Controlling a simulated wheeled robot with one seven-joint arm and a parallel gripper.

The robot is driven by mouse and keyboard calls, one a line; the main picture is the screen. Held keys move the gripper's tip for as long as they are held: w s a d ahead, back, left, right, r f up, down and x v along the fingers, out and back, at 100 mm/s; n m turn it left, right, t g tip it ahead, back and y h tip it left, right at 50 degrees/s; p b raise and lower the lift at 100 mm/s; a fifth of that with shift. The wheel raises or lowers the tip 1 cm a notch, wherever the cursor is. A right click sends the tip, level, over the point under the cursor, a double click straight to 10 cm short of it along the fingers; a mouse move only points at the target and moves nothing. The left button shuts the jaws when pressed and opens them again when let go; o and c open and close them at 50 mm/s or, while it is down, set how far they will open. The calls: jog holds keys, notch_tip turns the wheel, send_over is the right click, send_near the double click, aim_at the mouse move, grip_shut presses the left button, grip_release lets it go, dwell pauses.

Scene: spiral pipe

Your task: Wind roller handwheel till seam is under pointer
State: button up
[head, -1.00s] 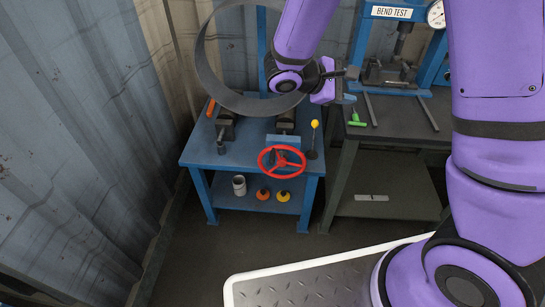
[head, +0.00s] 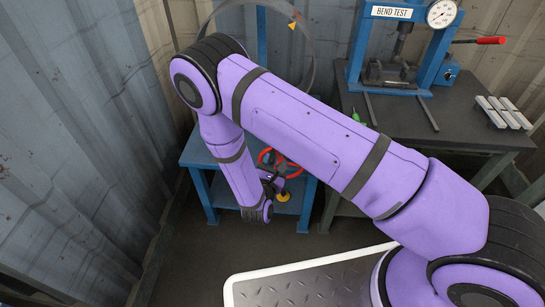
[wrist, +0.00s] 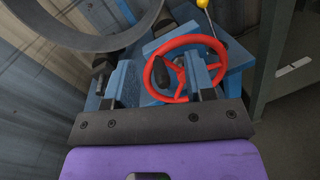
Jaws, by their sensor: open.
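The red handwheel (head: 284,161) is on the front of the blue bench, partly hidden by my arm. In the wrist view the handwheel (wrist: 212,46) shows whole, with several spokes and a dark handle grip. My gripper (wrist: 160,72) is open, its two fingers apart, with the wheel's lower rim between and beyond them. I cannot tell whether they touch it. In the head view my gripper (head: 272,182) is just in front of the wheel. The grey pipe ring (head: 311,62) stands above the bench. A yellow-orange pointer (head: 292,26) shows near its top, beside a small red mark (head: 297,15). I cannot make out the seam.
The blue bench (head: 192,150) carries the rollers. To the right, a dark table (head: 455,115) holds the bend test press (head: 392,12). A corrugated wall closes the left side.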

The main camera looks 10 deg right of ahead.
aim_at(272, 156)
notch_tip(272, 156, down, 6)
jog(key=s+a+n+t+y, duration=0.1)
jog(key=s+a+n+y, duration=0.1)
jog(key=n+y, duration=0.1)
jog(key=x, duration=1)
jog(key=shift+w+r, duration=0.1)
jog(key=shift+w, duration=0.2)
jog(key=shift+c, duration=0.5)
grip_shut()
